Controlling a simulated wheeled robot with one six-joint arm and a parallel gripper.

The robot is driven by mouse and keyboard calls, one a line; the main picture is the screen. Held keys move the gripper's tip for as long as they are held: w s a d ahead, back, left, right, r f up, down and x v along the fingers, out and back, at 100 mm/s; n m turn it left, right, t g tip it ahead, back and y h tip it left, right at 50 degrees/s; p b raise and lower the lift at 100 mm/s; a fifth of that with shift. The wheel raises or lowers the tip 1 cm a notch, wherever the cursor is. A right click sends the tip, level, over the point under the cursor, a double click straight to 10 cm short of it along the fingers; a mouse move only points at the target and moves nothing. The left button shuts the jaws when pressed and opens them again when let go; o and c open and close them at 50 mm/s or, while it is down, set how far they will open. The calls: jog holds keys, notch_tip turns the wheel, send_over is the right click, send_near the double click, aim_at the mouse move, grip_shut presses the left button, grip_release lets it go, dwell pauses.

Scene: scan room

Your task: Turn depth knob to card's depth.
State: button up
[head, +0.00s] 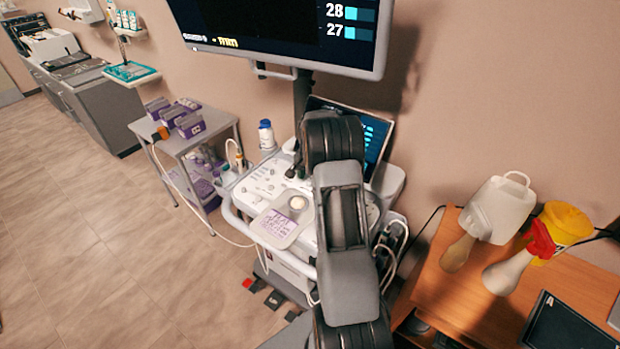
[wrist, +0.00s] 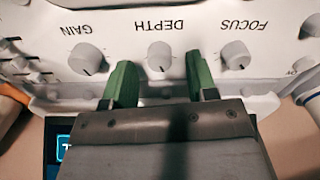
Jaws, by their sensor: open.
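The depth knob (wrist: 160,56) is a round light-grey knob beside the upside-down word DEPTH in the wrist view. My gripper (wrist: 160,64) is open, with one green finger on each side of this knob. Gaps show between the fingers and the knob; I cannot tell whether the fingertips reach down to its height. A pale card-like panel (head: 284,226) with purple writing lies on the front of the ultrasound console (head: 262,182) in the head view; its writing is too small to read. My arm hides the depth knob and my gripper there.
The gain knob (wrist: 88,58) and focus knob (wrist: 235,54) flank the depth knob closely. The large monitor (head: 285,30) shows 28 and 27. A grey cart (head: 172,145) stands left of the console; a wooden desk (head: 480,290) with bottles stands right.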

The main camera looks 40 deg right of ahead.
jog(key=shift+f, duration=0.7)
jog(key=c, duration=0.9)
jog(key=shift+c, duration=0.2)
jog(key=shift+n, duration=0.3)
jog(key=n+b, duration=0.1)
jog(key=n, duration=0.1)
jog(key=shift+n, duration=0.4)
jog(key=shift+n+b, duration=0.8)
jog(key=shift+n, duration=1.4)
